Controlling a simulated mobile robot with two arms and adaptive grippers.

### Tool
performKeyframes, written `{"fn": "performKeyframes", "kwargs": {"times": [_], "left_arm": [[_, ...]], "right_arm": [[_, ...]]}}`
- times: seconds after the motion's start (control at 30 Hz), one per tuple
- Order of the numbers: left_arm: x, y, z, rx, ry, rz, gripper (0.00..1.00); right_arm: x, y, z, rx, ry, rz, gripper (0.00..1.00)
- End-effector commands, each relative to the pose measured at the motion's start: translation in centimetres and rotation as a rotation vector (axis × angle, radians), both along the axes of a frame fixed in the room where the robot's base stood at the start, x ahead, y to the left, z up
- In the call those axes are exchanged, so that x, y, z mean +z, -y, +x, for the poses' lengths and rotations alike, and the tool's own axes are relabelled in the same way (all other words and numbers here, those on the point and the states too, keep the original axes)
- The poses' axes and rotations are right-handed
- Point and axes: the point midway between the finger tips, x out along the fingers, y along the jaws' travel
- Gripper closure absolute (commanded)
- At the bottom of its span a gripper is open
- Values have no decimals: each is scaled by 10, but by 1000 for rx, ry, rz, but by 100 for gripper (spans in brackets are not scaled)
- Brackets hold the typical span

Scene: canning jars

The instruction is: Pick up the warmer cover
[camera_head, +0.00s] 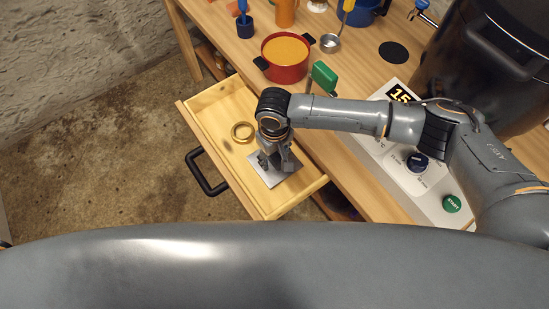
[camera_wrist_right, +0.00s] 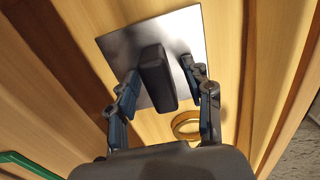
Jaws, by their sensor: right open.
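The warmer cover appears to be a square metal plate (camera_head: 268,182) lying in the open drawer. In the right wrist view the plate (camera_wrist_right: 122,48) has a black bar handle (camera_wrist_right: 156,75) on top. My right gripper (camera_head: 272,163) is over the plate and hides the handle in the head view. In the wrist view the right gripper (camera_wrist_right: 160,80) is open, with one finger on each side of the handle. Gaps show between the fingers and the handle. My left gripper is not in view.
The wooden drawer (camera_head: 218,99) also holds a brass ring (camera_head: 242,131) beside the plate. A black drawer handle (camera_head: 206,182) sticks out in front. On the counter stand a red pot (camera_head: 285,74), a green-handled item (camera_head: 324,77), a control panel (camera_head: 402,178) and a large dark pot (camera_head: 490,55).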

Motion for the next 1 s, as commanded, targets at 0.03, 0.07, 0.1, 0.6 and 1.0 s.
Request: {"fn": "performKeyframes", "kwargs": {"times": [0.03, 0.07, 0.1, 0.6, 1.0], "left_arm": [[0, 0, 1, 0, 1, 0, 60], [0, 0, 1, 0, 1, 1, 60], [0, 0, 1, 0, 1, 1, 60], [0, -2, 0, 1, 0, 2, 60], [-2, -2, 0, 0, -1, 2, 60]], "right_arm": [[-1, 0, 0, 1, 1, 1, 49], [-1, 0, 0, 1, 1, 1, 49], [-1, 0, 0, 1, 1, 1, 49], [0, 0, 0, 0, 1, 1, 100], [15, 0, 1, 0, 2, 3, 100]]}}
